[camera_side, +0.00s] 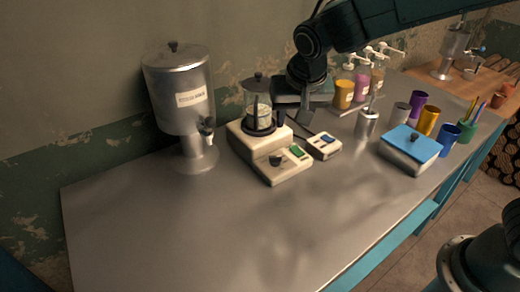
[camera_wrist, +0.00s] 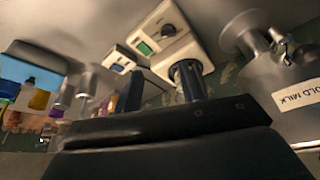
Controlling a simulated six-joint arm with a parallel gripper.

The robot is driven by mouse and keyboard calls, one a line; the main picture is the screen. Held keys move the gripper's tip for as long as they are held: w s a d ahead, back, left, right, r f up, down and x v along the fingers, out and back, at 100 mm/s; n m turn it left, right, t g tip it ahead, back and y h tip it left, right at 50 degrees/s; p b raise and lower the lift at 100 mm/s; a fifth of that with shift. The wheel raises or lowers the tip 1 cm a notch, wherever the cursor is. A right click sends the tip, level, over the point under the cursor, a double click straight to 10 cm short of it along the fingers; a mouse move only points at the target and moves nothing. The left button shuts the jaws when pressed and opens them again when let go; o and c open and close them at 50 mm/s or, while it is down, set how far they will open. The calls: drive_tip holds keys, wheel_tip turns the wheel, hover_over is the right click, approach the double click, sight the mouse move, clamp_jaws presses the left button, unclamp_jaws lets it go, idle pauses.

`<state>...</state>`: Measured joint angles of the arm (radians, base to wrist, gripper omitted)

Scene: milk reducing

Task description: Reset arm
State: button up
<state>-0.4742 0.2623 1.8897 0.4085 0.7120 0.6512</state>
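My gripper (camera_side: 291,120) hangs from my arm above the back of the grey metal table, just right of a clear lidded jug (camera_side: 258,92) on a cream machine (camera_side: 268,152). Its two dark fingers stand apart with nothing visible held between them. In the wrist view, the fingers of my gripper (camera_wrist: 160,82) also show apart, one overlapping the cream machine (camera_wrist: 164,38). The dark gripper body hides much of the lower part of that view. I cannot tell whether a finger touches the jug.
A metal dispenser (camera_side: 182,95) stands left of the machine. A small cream device (camera_side: 324,146) sits to its right. Pump bottles (camera_side: 362,85), a steel cup (camera_side: 367,123), a blue-lidded box (camera_side: 409,150) and coloured cups (camera_side: 428,121) stand farther right. The table (camera_side: 190,230) is clear at front left.

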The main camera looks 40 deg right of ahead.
drive_tip(key=s+d+r+n+y, duration=0.1)
drive_tip(key=s+d+r, duration=0.3)
drive_tip(key=s+d, duration=0.15)
drive_tip(key=s+d+r+n, duration=0.2)
drive_tip(key=s+d+r, duration=0.15)
drive_tip(key=s, duration=0.25)
drive_tip(key=s+d+n+t+y, duration=0.1)
drive_tip(key=s+d+n, duration=0.1)
drive_tip(key=s, duration=1.1)
drive_tip(key=shift+s+d+f+n+t, duration=0.3)
drive_tip(key=shift+s+d+f, duration=0.1)
drive_tip(key=shift+d, duration=0.4)
